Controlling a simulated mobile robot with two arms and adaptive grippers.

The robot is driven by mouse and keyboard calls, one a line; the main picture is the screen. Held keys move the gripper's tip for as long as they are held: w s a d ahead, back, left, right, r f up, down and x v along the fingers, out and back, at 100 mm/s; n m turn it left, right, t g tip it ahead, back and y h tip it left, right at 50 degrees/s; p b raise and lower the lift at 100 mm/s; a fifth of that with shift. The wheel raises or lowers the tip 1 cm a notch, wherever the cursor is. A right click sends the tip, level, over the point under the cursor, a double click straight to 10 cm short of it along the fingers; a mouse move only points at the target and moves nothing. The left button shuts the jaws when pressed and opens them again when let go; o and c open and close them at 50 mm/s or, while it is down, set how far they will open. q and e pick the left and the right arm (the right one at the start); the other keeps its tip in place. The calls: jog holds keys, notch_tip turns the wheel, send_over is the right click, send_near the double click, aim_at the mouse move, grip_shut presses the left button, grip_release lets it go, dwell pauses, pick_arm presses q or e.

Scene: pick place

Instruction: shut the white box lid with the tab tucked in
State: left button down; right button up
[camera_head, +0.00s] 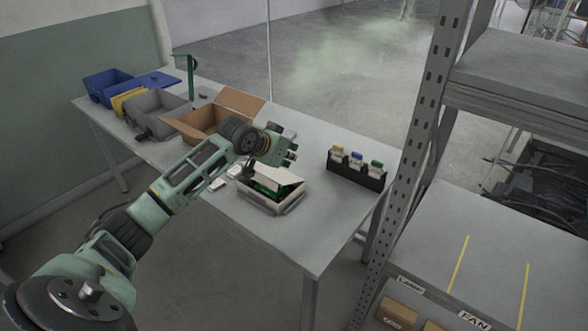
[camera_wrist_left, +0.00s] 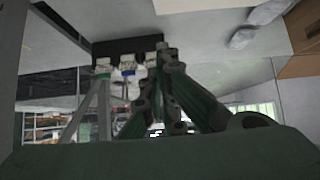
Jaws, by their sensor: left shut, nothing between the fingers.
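The white box (camera_head: 270,204) stands on the grey table, with dark green showing inside under its lid. The white lid (camera_head: 284,177) is raised at a slant, so the box is partly open. I cannot make out the tab. My left gripper (camera_head: 249,172) is at the box's left side, close to the lid; whether it touches cannot be told. Its fingers (camera_wrist_left: 165,52) come together in the left wrist view and are shut with nothing between them. My left arm hides part of the area behind the box. My right gripper is not in view.
A black holder (camera_head: 356,174) with several coloured-topped items stands right of the box and also shows in the left wrist view (camera_wrist_left: 125,45). An open cardboard box (camera_head: 200,122), grey bin (camera_head: 158,107) and blue bin (camera_head: 107,84) stand farther left. The table's front right is clear.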

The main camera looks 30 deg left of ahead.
pick_arm(q)
notch_tip(320, 180, down, 6)
jog(key=w+p, duration=0.1)
jog(key=shift+d, duration=0.15)
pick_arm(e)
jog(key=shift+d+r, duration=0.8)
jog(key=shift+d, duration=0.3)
pick_arm(q)
jog(key=shift+w+f, duration=0.1)
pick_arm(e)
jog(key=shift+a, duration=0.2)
